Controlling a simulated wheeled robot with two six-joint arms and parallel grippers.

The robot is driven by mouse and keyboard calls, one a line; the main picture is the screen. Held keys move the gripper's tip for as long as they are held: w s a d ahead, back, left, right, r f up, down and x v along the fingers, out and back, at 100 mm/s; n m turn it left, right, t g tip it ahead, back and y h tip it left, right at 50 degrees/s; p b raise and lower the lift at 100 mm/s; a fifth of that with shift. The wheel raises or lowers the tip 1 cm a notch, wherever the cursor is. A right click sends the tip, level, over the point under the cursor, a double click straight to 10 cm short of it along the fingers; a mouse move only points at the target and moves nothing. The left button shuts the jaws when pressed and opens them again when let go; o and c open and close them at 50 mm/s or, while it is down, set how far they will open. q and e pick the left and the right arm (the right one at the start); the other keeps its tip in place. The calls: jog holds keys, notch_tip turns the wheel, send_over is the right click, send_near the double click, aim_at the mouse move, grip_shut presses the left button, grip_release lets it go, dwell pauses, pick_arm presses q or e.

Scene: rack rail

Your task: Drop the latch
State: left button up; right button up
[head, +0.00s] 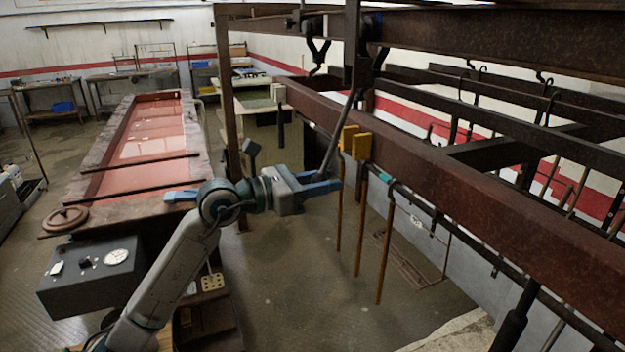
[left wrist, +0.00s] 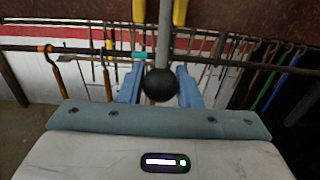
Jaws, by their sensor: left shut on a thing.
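My left gripper (head: 322,180) has its blue fingers closed around the lower end of a dark lever (head: 344,110), which hangs at a slant from the rack's upper beam. In the left wrist view, the lever's black ball knob (left wrist: 161,85) sits between the blue fingers (left wrist: 158,90), with its grey rod (left wrist: 163,40) running up from it. I cannot tell which part is the latch itself. My right gripper is not in view.
Hooks and wooden-handled tools (head: 385,250) hang from a dark bar (head: 440,218) below the rail. A long trough with red surface (head: 150,135) and a handwheel (head: 66,219) stand to the left. The floor (head: 290,290) under the gripper is mostly clear.

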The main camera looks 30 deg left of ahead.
pick_arm(q)
jog(key=f+x, duration=0.1)
jog(key=x, duration=0.6)
jog(key=shift+w, duration=0.15)
jog(key=shift+d+f, duration=0.1)
jog(key=shift+d, duration=0.05)
jog(key=o, duration=0.9)
